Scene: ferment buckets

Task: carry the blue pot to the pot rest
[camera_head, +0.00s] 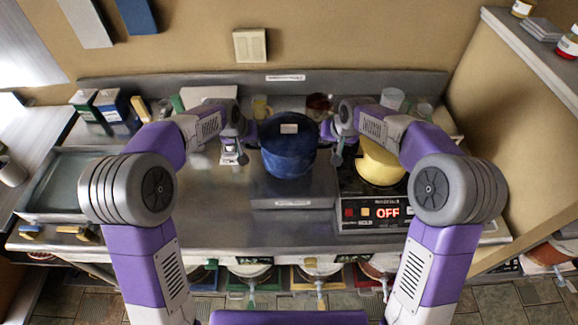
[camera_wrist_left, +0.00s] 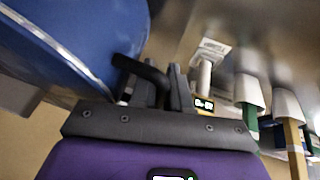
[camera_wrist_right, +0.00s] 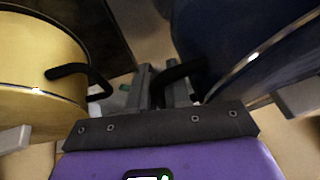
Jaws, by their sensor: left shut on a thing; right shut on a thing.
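The blue pot (camera_head: 288,158) is upright in the middle of the counter, between my two grippers. My left gripper (camera_head: 250,134) is shut on its left handle; in the left wrist view the black handle (camera_wrist_left: 140,70) sits between the fingers. My right gripper (camera_head: 329,132) is shut on its right handle, and the right wrist view shows that black handle (camera_wrist_right: 180,75). A low grey slab with a front label, perhaps the pot rest (camera_head: 318,190), lies below the pot. I cannot tell whether the pot touches it.
A yellow pot (camera_head: 381,162) stands close on the right, on a dark cooker (camera_head: 358,213) reading OFF. Jars and cups line the back. A grey tray (camera_head: 62,180) and small boxes (camera_head: 100,104) are at the left. The counter left of the slab is mostly clear.

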